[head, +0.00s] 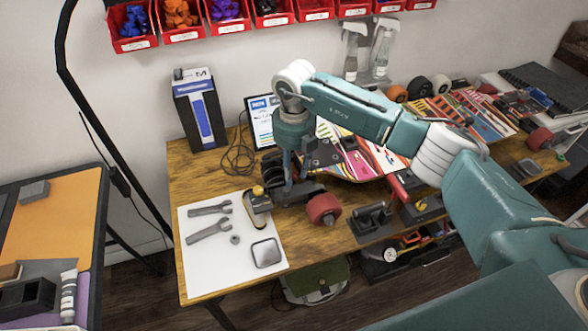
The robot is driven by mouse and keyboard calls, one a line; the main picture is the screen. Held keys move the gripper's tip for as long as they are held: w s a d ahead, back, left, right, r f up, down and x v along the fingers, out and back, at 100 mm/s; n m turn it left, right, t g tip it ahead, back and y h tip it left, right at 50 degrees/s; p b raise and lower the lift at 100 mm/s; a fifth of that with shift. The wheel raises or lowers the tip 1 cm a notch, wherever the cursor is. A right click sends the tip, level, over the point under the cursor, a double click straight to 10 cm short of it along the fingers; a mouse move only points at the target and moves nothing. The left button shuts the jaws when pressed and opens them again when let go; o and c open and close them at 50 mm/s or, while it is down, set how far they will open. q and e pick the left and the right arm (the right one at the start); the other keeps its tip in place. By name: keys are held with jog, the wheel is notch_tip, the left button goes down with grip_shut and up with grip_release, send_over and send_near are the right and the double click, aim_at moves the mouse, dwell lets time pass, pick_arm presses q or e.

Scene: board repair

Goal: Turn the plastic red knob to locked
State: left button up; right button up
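A red elongated part (398,190) stands near the front edge of the wooden table, beside a black clamp-like fixture (371,217). It may be the red knob, but it is partly hidden and I cannot tell its setting. My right gripper (290,184) points down over the table, left of that red part and apart from it. Its dark fingers are just above or at the dark skateboard truck (300,192), which carries a red wheel (323,209). I cannot tell whether the fingers are open or shut. My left gripper is not in view.
A white sheet (199,258) with wrenches, a nut and a small tray lies at the left. A colourful skateboard deck (362,163), a screen (261,120) and a blue-black box (200,112) stand behind. Red bins (183,36) hang above.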

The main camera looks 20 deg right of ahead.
aim_at(294, 174)
jog(key=shift+r, duration=4)
jog(key=shift+f, duration=0.1)
